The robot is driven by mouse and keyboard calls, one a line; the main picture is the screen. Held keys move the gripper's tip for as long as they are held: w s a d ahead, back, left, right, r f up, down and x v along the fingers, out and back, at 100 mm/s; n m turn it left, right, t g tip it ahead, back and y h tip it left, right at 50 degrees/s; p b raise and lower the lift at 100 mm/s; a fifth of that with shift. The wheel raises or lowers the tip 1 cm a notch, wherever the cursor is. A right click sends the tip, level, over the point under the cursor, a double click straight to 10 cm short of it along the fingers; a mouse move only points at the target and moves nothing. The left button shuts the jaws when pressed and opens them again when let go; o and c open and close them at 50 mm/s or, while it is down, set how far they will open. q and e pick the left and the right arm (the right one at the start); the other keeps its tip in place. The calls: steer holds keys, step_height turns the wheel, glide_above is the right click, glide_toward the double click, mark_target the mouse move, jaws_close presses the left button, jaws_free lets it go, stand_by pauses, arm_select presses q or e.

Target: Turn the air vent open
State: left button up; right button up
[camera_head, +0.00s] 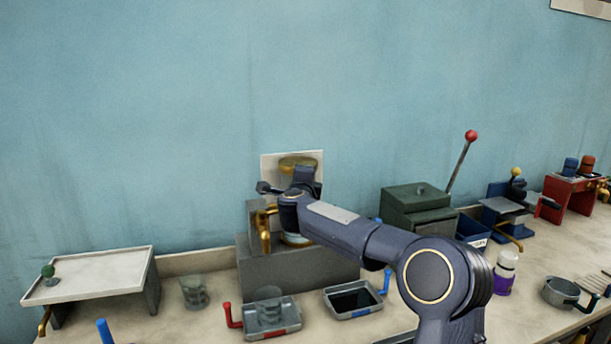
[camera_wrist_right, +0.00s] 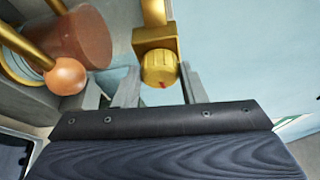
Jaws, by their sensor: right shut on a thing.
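The air vent is a ribbed brass knob (camera_wrist_right: 160,68) with a red mark, on a square brass fitting (camera_wrist_right: 154,38) in the right wrist view. My right gripper (camera_wrist_right: 158,84) has one finger on each side of the knob and is shut on it. In the head view my right arm reaches in from the right to the wall unit, and my right gripper (camera_head: 290,190) hides the knob there. A brass round part (camera_head: 299,164) shows above the gripper against a pale wall plate (camera_head: 270,170). My left gripper is not in view.
A copper vessel (camera_wrist_right: 82,38) and a copper ball (camera_wrist_right: 65,76) are close to the gripper's left in the wrist view. A brass tap (camera_head: 264,237) stands beside my arm. Below are a red-handled tray (camera_head: 288,332), a blue-handled tray (camera_head: 372,311) and a glass (camera_head: 194,292).

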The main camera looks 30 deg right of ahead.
steer(key=shift+m, duration=0.5)
steer(key=o, duration=1)
steer(key=b+v, duration=0.2)
steer(key=v, duration=0.6)
steer(key=shift+d+r, duration=0.1)
